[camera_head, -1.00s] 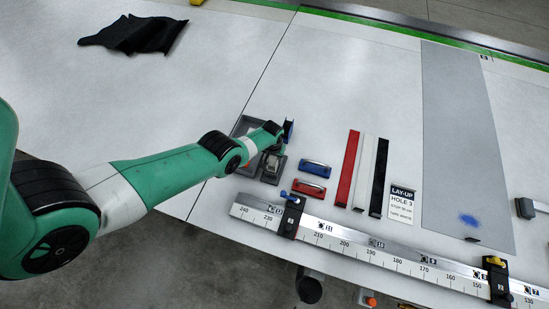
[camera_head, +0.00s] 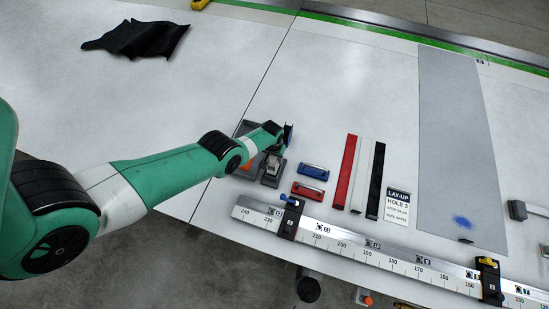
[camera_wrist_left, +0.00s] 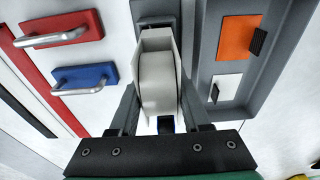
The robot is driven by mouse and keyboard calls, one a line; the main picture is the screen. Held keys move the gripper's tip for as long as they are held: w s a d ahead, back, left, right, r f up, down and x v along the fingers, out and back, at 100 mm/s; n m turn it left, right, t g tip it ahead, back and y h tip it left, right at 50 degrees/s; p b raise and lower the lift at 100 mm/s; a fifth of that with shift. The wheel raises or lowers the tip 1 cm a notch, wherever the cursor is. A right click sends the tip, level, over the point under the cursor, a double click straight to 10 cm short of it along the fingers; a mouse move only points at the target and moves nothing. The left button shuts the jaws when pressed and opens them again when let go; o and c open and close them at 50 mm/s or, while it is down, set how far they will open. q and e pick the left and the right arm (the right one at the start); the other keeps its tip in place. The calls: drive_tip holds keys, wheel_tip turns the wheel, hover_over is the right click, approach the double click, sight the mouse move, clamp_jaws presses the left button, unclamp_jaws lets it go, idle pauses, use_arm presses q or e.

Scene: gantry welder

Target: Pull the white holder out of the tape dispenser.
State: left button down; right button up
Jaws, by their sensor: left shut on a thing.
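The tape dispenser (camera_head: 272,180) is a small dark grey body on the white table, beside the end of my left arm. Its grey body also shows at the top of the left wrist view (camera_wrist_left: 156,10). The white holder (camera_wrist_left: 158,75) is a pale, upright-sided piece between the two dark fingers of my left gripper (camera_wrist_left: 159,100), which is shut on it. In the head view my left gripper (camera_head: 283,140) is small and partly hidden by the wrist. Whether the holder's far end still sits inside the dispenser I cannot tell. My right gripper is out of view.
A grey tray (camera_wrist_left: 232,82) with orange and white pieces lies close beside the gripper. Blue (camera_head: 313,172) and red (camera_head: 308,191) handled blocks stand to the right, then red, white and black strips. A long ruler rail (camera_head: 345,242) runs along the front.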

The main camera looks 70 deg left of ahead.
use_arm(q)
drive_tip(key=shift+r+p, duration=1.1)
drive_tip(key=shift+r, duration=0.15)
